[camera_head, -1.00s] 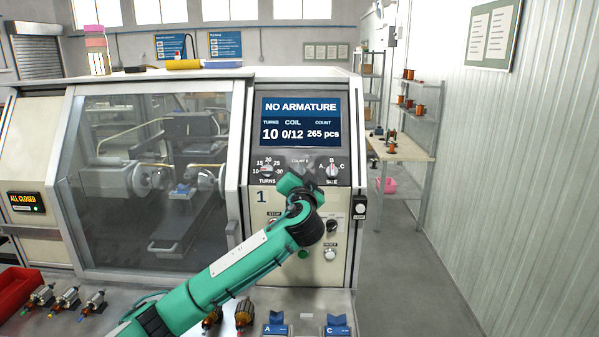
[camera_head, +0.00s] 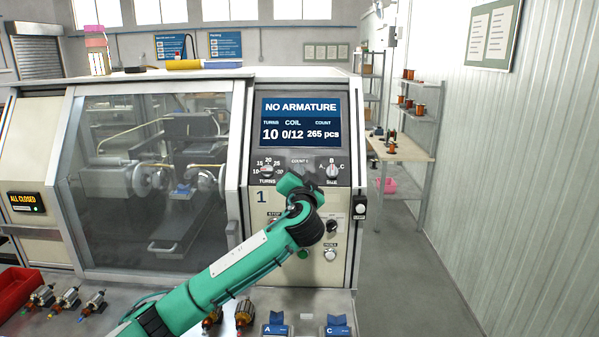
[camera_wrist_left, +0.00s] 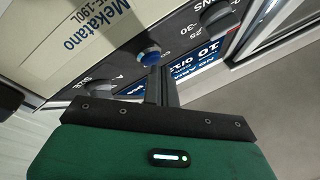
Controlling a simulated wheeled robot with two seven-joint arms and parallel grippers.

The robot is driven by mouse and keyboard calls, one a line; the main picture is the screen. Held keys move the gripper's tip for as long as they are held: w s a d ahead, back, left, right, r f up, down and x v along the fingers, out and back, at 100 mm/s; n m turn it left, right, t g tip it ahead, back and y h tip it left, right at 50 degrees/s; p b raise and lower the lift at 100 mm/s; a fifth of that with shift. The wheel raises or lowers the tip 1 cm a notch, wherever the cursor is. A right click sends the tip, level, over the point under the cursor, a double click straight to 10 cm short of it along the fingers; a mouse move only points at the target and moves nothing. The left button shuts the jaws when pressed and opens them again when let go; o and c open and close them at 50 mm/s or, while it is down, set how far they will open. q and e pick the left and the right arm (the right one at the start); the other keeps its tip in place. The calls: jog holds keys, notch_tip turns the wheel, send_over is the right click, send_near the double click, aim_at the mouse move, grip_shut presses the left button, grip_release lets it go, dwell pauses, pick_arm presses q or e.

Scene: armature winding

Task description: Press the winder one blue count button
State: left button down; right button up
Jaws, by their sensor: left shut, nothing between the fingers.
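The winder's blue count button (camera_wrist_left: 149,55) shows in the left wrist view as a round blue cap on the dark control strip between the turns and size knobs. In the head view it is hidden behind my left gripper (camera_head: 297,174), under the COUNT label. My left gripper is shut and empty, and its closed fingertips (camera_wrist_left: 161,72) appear right beside the button's edge. Whether they touch it I cannot tell. The winder one screen (camera_head: 301,121) reads NO ARMATURE, turns 10, coil 0/12, count 265 pcs. My right gripper is not in view.
The turns knob (camera_head: 267,170) and size knob (camera_head: 332,171) flank the gripper closely. A green button (camera_head: 303,254) and a white index button (camera_head: 330,255) sit lower on the panel. Armatures (camera_head: 66,299) and blue holders (camera_head: 338,327) stand on the front ledge.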

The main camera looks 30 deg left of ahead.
pick_arm(q)
jog(key=shift+f, duration=0.1)
dwell(0.4)
jog(key=shift+w+a+f+b, duration=0.15)
jog(key=shift+w+b, duration=0.15)
jog(key=shift+b, duration=0.15)
jog(key=shift+s, duration=0.1)
jog(key=shift+s+r, duration=0.15)
jog(key=shift+r, duration=0.05)
dwell(0.3)
jog(key=s+d+r+p, duration=0.1)
jog(key=s+d+r, duration=0.1)
jog(key=s+r, duration=0.1)
jog(key=shift+s+d+r+p, duration=0.25)
jog(key=shift+s+d+p, duration=0.15)
jog(key=shift+s, duration=0.25)
